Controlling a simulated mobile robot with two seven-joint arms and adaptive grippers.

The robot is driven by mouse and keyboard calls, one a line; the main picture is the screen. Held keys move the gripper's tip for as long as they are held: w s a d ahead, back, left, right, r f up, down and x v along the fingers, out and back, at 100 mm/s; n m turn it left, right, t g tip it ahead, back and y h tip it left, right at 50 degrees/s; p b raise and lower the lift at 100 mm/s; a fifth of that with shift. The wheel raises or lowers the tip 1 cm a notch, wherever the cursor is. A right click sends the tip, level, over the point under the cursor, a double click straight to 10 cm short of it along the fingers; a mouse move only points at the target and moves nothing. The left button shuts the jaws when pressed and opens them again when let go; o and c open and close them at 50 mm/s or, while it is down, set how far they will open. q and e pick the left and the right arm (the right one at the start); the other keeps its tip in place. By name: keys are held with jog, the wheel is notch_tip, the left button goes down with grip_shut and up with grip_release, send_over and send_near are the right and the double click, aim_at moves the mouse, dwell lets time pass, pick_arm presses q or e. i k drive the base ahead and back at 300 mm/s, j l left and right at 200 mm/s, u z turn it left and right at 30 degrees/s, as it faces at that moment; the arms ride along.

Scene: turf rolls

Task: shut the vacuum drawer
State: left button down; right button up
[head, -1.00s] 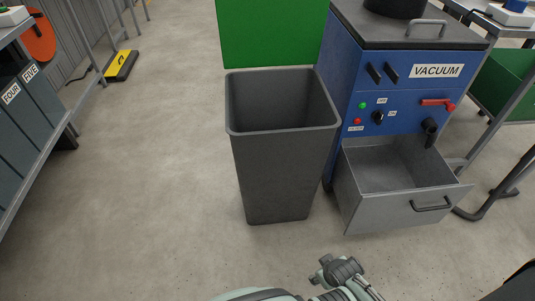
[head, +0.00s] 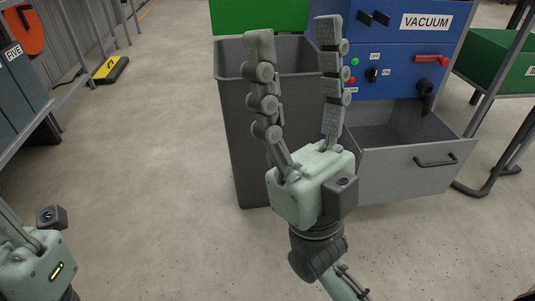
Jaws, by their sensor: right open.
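The vacuum drawer (head: 385,178) is a grey metal box pulled out from the lower front of the blue vacuum machine (head: 398,80). Its dark handle (head: 436,161) is on the front panel. Part of its left side is hidden behind my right gripper. My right gripper (head: 294,38) is open and empty, fingers pointing away from me. In the picture it overlaps the grey bin and the drawer's left edge; I cannot tell that it touches either. My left gripper (head: 35,265) shows only partly at the bottom left corner, its fingers mostly cut off.
A tall grey bin (head: 240,150) stands just left of the drawer. A green box (head: 500,58) and a rack with slanted legs (head: 500,140) are at the right. A yellow-and-black floor piece (head: 111,69) lies far left. The floor at left is clear.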

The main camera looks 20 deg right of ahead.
aim_at(400, 154)
jog(key=z, duration=1.85)
jog(key=i+j+u, duration=0.4)
jog(key=j+u, duration=0.2)
